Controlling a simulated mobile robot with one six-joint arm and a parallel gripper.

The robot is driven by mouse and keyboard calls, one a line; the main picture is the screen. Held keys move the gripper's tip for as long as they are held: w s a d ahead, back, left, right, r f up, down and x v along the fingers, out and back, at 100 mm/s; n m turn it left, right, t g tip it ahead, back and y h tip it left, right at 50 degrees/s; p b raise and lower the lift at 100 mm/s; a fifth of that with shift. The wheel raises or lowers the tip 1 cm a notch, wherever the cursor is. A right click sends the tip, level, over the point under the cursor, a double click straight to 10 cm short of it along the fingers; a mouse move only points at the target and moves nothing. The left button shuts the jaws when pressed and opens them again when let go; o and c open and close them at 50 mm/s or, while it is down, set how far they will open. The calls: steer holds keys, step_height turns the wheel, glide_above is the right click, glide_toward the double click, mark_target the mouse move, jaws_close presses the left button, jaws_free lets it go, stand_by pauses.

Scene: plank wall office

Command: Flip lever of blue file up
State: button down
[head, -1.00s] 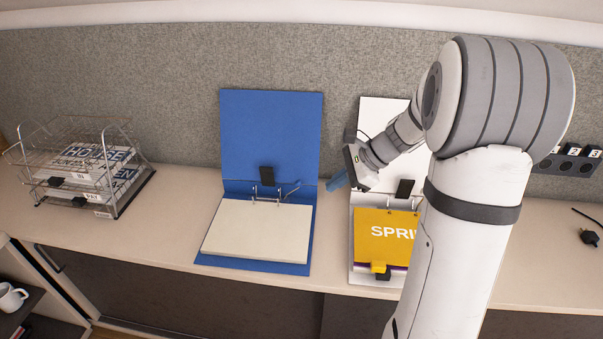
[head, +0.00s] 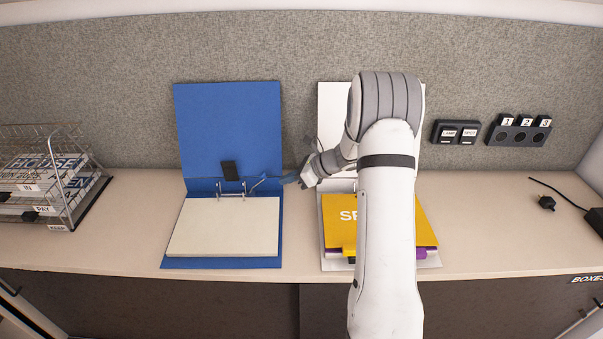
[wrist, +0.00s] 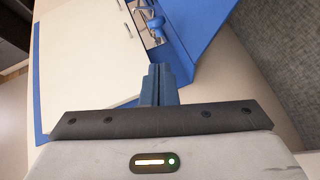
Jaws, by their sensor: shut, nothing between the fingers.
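The blue file (head: 228,128) lies open on the desk, its cover upright against the grey panel. A stack of white paper (head: 224,227) sits on its base, with metal rings (head: 231,192) at the hinge. Its thin metal lever (head: 259,183) is at the right of the rings, near the cover's foot. My gripper (head: 288,179) is just right of the lever, its blue fingers shut and empty. In the wrist view the closed fingers (wrist: 160,82) point towards the rings and lever (wrist: 156,27). I cannot tell whether they touch the lever; a small gap seems to show.
A white file (head: 334,105) with a yellow SPRING-type sheet (head: 415,220) stands open on the right, partly behind my arm. A wire tray (head: 45,165) is at the far left. Switches (head: 457,132) and sockets (head: 519,131) are on the panel.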

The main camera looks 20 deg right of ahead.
mark_target(266, 178)
steer(key=shift+w+a+r, duration=0.15)
steer(key=shift+w+a, duration=0.45)
steer(key=shift+a, duration=0.3)
steer(key=shift+w+a+r, duration=0.15)
steer(key=shift+w+a, duration=0.4)
steer(key=shift+a, duration=0.3)
